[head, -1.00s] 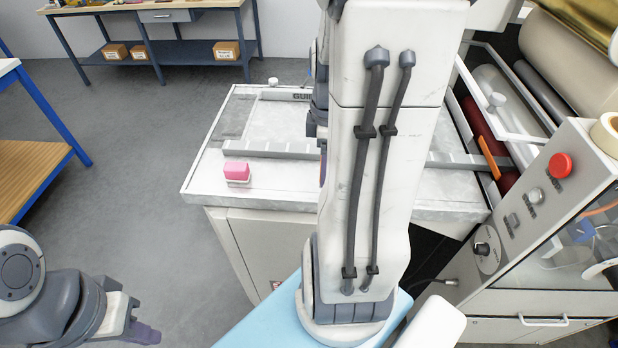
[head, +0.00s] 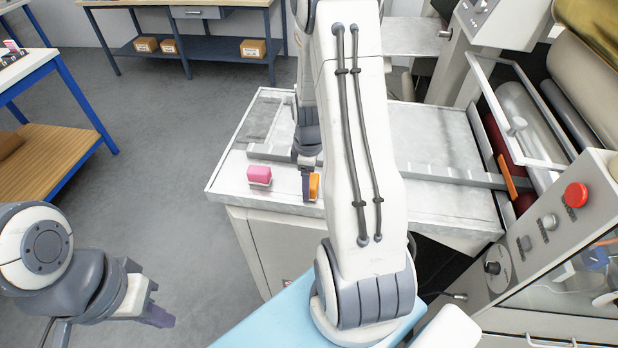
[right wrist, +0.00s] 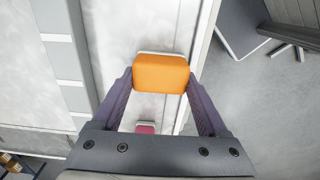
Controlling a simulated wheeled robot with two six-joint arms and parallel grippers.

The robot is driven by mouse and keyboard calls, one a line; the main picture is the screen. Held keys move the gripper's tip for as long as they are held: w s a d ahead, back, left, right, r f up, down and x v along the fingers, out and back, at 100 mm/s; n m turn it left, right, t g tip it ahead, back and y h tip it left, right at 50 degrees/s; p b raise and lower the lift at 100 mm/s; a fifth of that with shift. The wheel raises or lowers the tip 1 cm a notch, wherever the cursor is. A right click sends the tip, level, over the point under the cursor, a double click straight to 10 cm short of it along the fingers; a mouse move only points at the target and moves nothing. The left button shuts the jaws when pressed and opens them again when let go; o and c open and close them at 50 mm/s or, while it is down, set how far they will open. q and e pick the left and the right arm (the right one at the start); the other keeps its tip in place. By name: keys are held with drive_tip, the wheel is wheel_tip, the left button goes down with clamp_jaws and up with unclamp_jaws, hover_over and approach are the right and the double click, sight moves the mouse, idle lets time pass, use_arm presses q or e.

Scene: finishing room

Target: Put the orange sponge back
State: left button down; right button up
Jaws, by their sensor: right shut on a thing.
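The orange sponge (head: 314,187) is at the front edge of the machine's pale metal table (head: 430,140), partly hidden by my right gripper in the head view. In the right wrist view the orange sponge (right wrist: 160,73) sits between both fingertips, with a white edge showing behind it. My right gripper (right wrist: 160,82) is shut on it. I cannot tell whether the sponge touches the table. My left gripper (head: 158,316) is at the lower left over the floor, away from the table; its finger gap does not show.
A pink sponge (head: 259,173) with a white base is on the table left of the orange one. A raised metal bar (head: 440,172) crosses the table behind them. Rollers (head: 505,140) and a control panel with a red button (head: 576,195) stand at the right.

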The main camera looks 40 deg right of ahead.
drive_tip(key=o, duration=0.8)
drive_tip(key=shift+f, duration=0.15)
drive_tip(key=shift+c, duration=0.2)
drive_tip(key=o, duration=0.3)
drive_tip(key=shift+r, duration=0.4)
wheel_tip(320, 180, up, 12)
drive_tip(key=b, duration=0.3)
drive_tip(key=s+a+r, duration=0.2)
drive_tip(key=a, duration=1.6)
drive_tip(key=shift+m+y, duration=0.4)
drive_tip(key=shift+m, duration=0.1)
drive_tip(key=s+a, duration=0.4)
drive_tip(key=s, duration=0.1)
drive_tip(key=s+a, duration=0.8)
drive_tip(key=s, duration=0.1)
drive_tip(key=shift+s+a+r, duration=0.1)
drive_tip(key=shift+s+a, duration=0.1)
drive_tip(key=shift+s, duration=0.15)
